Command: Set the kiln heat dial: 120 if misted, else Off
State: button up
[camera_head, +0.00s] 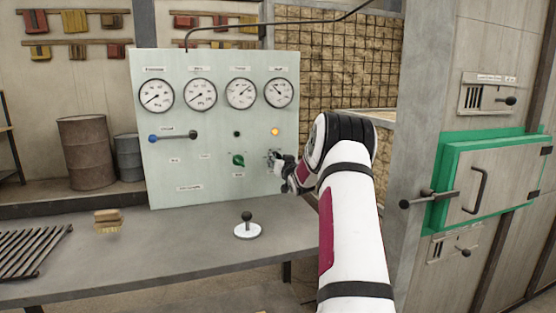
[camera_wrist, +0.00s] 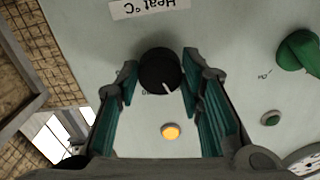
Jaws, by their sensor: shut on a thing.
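The heat dial (camera_wrist: 157,66) is a black round knob with a white pointer mark, under a "Heat °C" label (camera_wrist: 142,8) that appears upside down in the wrist view. The pointer aims down and slightly right in that view, towards the amber lamp side. The scale marks are mostly hidden, so I cannot read the setting. My gripper (camera_wrist: 160,80) is shut on the dial, one finger on each side; in the head view my gripper (camera_head: 279,163) is at the panel's lower right. I cannot tell from these views whether anything is misted.
A green-framed door (camera_head: 490,185) is at right. A white disc with black knob (camera_head: 247,230) stands on the bench.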

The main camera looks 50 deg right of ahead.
jog(key=shift+a+r+m+p, duration=0.1)
jog(key=shift+m+p, duration=1.1)
jog(key=shift+m, duration=1.3)
jog(key=shift+r+m+p, duration=0.1)
jog(key=shift+m+p, duration=1.05)
jog(key=shift+m, duration=1.35)
jog(key=o, duration=1.2)
jog(key=shift+f, duration=0.1)
jog(key=shift+c, duration=0.2)
jog(key=v, duration=1.2)
